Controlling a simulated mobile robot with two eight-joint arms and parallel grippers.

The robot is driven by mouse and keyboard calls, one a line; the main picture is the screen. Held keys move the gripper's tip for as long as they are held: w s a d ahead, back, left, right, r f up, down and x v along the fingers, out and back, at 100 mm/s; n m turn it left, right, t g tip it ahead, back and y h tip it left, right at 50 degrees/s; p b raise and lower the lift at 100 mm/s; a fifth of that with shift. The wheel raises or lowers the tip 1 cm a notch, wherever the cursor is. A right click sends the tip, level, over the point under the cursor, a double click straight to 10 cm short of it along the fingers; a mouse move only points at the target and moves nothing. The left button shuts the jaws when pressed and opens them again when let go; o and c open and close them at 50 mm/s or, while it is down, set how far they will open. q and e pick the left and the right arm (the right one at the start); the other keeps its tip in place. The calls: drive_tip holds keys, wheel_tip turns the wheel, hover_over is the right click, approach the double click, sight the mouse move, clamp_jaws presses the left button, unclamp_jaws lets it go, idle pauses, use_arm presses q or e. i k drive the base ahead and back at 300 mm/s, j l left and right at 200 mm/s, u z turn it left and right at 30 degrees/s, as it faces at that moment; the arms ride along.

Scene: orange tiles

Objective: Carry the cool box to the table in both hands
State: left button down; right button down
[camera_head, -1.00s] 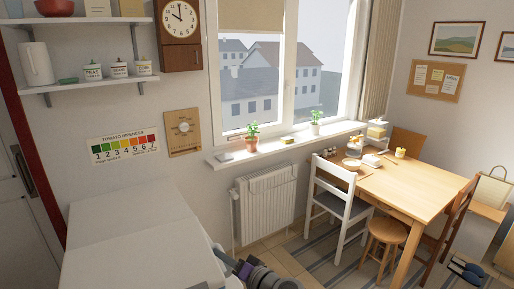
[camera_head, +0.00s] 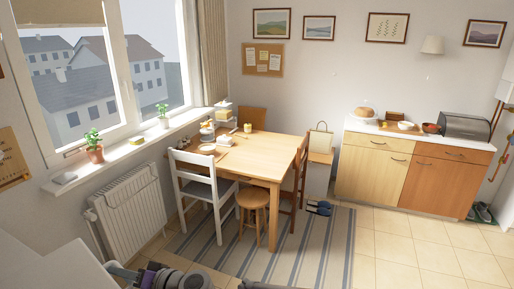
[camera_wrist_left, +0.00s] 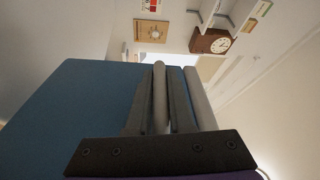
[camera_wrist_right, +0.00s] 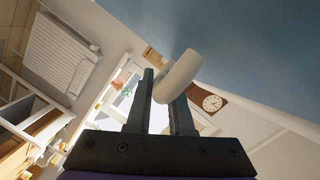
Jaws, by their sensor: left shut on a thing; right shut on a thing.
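The cool box shows as a blue wall in the left wrist view (camera_wrist_left: 70,110) and in the right wrist view (camera_wrist_right: 240,40). My left gripper (camera_wrist_left: 162,75) is shut on a pale bar-like handle at the box's side. My right gripper (camera_wrist_right: 163,92) is shut on a pale round handle at the other side. In the head view, a pale flat surface (camera_head: 55,270) at the bottom left may be the lid; my right gripper (camera_head: 118,270) is beside it. My left gripper is outside the head view. The wooden table (camera_head: 262,150) stands ahead, beyond the radiator.
A white chair (camera_head: 205,190), a round stool (camera_head: 253,200) and a brown chair stand around the table. Dishes and small items occupy its far left part; its right part is bare. A striped rug (camera_head: 310,240) lies in front. Open tiled floor (camera_head: 410,235) is at the right.

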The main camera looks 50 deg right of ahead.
sight(262, 162)
drive_tip(key=z, duration=2.25)
drive_tip(key=i+z, duration=0.15)
drive_tip(key=i, duration=1.15)
drive_tip(key=i+u, duration=0.75)
drive_tip(key=u, duration=0.25)
drive_tip(key=i+u, duration=0.2)
drive_tip(key=u, duration=0.25)
drive_tip(key=i+u, duration=0.2)
drive_tip(key=u, duration=0.25)
